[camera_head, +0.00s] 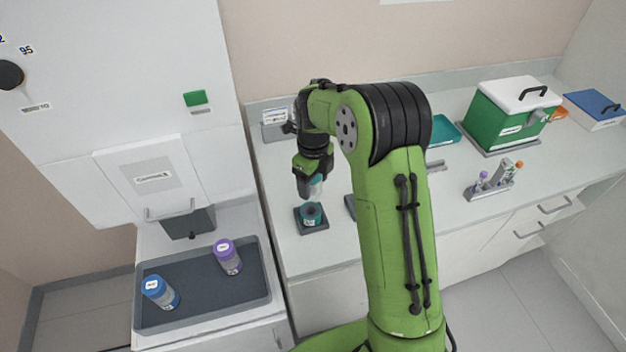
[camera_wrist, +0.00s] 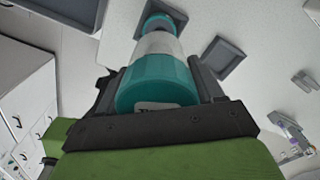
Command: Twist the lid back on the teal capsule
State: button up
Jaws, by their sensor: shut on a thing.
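The teal capsule (camera_wrist: 158,82) is in my gripper (camera_head: 312,178), its broad teal end between the two fingers in the wrist view. Its pale grey body (camera_wrist: 158,46) points away from the palm, and in the head view it shows just below the fingers (camera_head: 316,188). A short teal ring-shaped piece with a dark centre, which looks like the lid (camera_head: 311,214), sits in a dark square holder (camera_head: 313,229) on the counter right below. It also shows past the body in the wrist view (camera_wrist: 160,20). I cannot tell whether capsule and lid touch.
A grey tray (camera_head: 200,313) at lower left holds a blue capsule (camera_head: 160,292) and a purple capsule (camera_head: 228,256). A second dark holder (camera_wrist: 222,57) is beside the first. A tube rack (camera_head: 493,188) and a green box (camera_head: 507,118) stand to the right.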

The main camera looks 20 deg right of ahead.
jog(key=shift+f, duration=0.15)
jog(key=shift+f+b, duration=0.75)
jog(key=shift+b, duration=0.05)
jog(key=shift+f, duration=0.1)
jog(key=shift+f+b, duration=2.25)
jog(key=shift+f, duration=0.55)
jog(key=shift+f+b, duration=0.4)
jog(key=shift+f, duration=0.05)
jog(key=shift+f, duration=0.1)
